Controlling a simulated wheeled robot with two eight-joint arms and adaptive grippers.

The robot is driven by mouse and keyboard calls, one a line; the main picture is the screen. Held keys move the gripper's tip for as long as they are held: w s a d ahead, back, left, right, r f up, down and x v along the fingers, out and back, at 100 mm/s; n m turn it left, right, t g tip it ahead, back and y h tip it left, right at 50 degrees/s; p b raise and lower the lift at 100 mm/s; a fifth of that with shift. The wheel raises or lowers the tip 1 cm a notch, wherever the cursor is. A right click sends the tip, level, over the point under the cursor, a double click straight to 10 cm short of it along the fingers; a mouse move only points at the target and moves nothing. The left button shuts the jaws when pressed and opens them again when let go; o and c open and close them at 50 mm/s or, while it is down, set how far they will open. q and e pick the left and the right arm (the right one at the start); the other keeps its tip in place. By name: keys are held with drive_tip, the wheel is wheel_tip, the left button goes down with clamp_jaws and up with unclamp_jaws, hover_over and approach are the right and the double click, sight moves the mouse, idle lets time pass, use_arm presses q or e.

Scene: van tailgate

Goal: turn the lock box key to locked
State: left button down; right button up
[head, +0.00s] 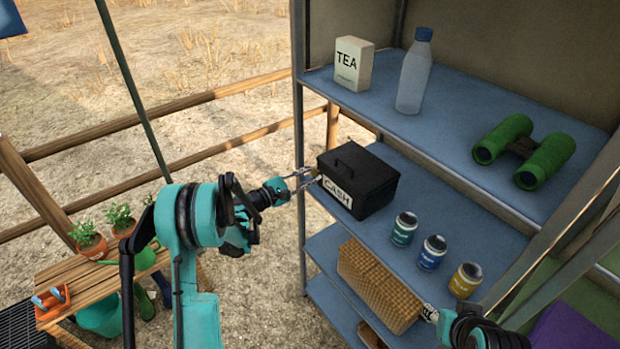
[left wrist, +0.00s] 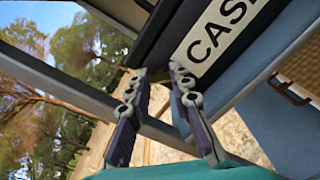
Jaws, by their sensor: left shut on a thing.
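The black lock box (head: 372,178), with a white CASH label (head: 338,191) and a handle on its lid, sits on the middle shelf. In the left wrist view, the box (left wrist: 165,40) fills the top. My left gripper (head: 313,178) is at the box's front left end, its fingertips right at the front face beside the label. In the left wrist view the fingertips (left wrist: 160,74) are close together at the box. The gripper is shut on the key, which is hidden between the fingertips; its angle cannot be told. My right gripper (head: 430,313) is low at the right, by the wicker basket.
Three jars (head: 433,252) stand right of the box. A wicker basket (head: 378,285) is on the shelf below. The top shelf (head: 450,122) holds a tea box, a bottle and green binoculars. A metal post (head: 299,120) stands close to my left gripper.

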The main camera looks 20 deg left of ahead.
use_arm(q)
drive_tip(key=m+b, duration=0.2)
drive_tip(key=m, duration=0.6)
drive_tip(key=shift+m, duration=0.4)
idle(0.4)
drive_tip(key=c, duration=1.4)
unclamp_jaws()
drive_tip(key=shift+o, duration=0.2)
drive_tip(key=v, duration=1.2)
